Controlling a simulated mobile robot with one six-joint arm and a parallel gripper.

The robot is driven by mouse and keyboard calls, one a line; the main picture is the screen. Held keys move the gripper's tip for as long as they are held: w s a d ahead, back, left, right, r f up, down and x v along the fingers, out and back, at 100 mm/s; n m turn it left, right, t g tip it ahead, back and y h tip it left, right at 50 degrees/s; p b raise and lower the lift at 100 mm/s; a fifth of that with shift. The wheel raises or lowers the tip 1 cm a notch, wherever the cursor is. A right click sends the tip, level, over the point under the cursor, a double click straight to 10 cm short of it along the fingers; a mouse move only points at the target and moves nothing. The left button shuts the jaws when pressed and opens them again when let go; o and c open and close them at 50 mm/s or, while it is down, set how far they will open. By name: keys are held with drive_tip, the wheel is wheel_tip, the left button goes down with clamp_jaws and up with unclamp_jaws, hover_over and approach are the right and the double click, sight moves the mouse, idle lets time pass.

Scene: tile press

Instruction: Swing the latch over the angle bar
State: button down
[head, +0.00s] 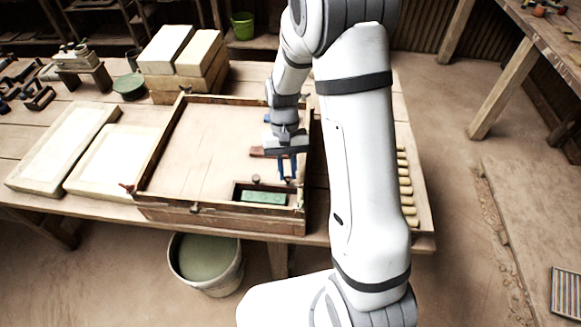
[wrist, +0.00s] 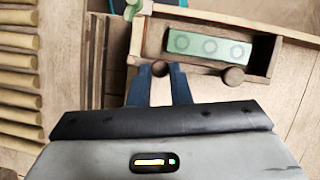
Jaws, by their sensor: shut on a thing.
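My gripper (wrist: 160,78) reaches down inside the right front part of the wooden press frame (head: 168,206). Its blue fingers are shut on a small round brown knob (wrist: 160,68), of which only the top shows. In the head view the gripper (head: 288,175) hides most of what it holds. A second round knob (wrist: 232,75) stands beside the small compartment. I cannot tell for certain which part is the latch or the angle bar.
A green block with round marks (wrist: 205,45) lies in the compartment. A reddish-brown piece (head: 258,152) is left of my gripper. Several pale rolls (head: 404,182) line the right side. Slabs (head: 112,160) lie left; a bucket (head: 205,262) stands below.

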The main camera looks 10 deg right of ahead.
drive_tip(key=shift+s+a+f+n+h, duration=0.15)
drive_tip(key=shift+s+n+h, duration=0.25)
drive_tip(key=shift+n, duration=0.6)
drive_tip(key=c, duration=1.3)
unclamp_jaws()
drive_tip(key=shift+c, duration=0.2)
drive_tip(key=shift+w+r, duration=0.1)
drive_tip(key=shift+r, duration=0.1)
drive_tip(key=b+v, duration=0.1)
drive_tip(key=v, duration=0.6)
drive_tip(key=shift+r, duration=0.35)
drive_tip(key=shift+w, duration=0.1)
